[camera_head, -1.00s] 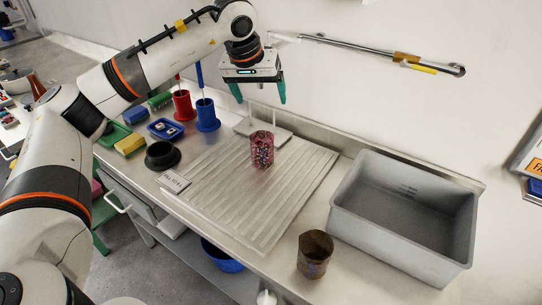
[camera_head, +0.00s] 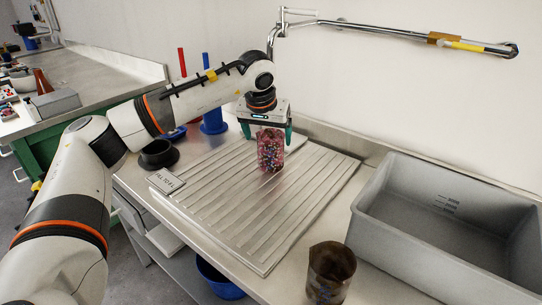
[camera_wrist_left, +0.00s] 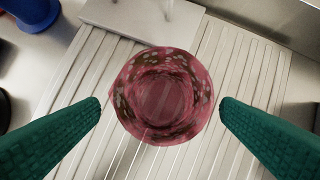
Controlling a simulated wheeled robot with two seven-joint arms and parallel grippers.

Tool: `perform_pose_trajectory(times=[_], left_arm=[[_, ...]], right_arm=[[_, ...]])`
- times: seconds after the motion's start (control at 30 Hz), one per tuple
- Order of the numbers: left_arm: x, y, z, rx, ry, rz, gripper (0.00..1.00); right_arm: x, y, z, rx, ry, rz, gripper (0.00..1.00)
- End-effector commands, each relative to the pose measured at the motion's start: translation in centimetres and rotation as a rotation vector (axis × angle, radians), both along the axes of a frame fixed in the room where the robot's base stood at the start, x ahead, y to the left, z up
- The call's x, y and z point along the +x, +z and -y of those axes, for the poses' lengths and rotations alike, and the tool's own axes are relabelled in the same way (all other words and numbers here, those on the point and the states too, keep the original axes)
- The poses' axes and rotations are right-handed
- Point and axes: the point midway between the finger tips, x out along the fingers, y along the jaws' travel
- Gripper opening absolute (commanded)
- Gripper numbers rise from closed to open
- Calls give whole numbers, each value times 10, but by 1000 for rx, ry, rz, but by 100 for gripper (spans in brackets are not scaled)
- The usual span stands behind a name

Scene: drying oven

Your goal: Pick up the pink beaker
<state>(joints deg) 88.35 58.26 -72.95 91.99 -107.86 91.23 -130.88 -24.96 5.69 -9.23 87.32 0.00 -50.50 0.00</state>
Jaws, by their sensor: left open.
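The pink beaker (camera_head: 270,150), speckled with many colours, stands upright on the ribbed drainboard (camera_head: 215,205). In the left wrist view I look down into the beaker (camera_wrist_left: 163,96), which sits between the two green fingers. My left gripper (camera_head: 267,138) is open above the beaker, with its fingertips at either side of the rim. In the left wrist view a gap shows between the rim and each finger of the gripper (camera_wrist_left: 160,112). My right gripper is not in view.
A grey bin (camera_head: 440,225) stands at the right. A brown beaker (camera_head: 330,272) is at the front edge. A black round holder (camera_head: 158,154) and a blue holder (camera_head: 213,120) are at the left. A wall-mounted metal pipe (camera_head: 390,32) runs above.

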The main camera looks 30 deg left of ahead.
Motion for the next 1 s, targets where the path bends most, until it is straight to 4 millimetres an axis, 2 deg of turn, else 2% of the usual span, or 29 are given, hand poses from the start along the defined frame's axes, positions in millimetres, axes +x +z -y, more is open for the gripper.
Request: perform_pose_trajectory(times=[0.17, 0.47, 0.77, 1.0], left_arm=[[4, -12, -1, -1, -1, -1, 87], [20, -51, -4, 0, -2, -2, 87], [22, -55, -5, 0, -2, 0, 87], [22, -55, -4, -1, -1, 0, 49]], right_arm=[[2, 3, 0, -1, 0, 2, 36], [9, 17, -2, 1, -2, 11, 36], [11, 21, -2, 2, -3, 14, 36], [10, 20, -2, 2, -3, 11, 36]])
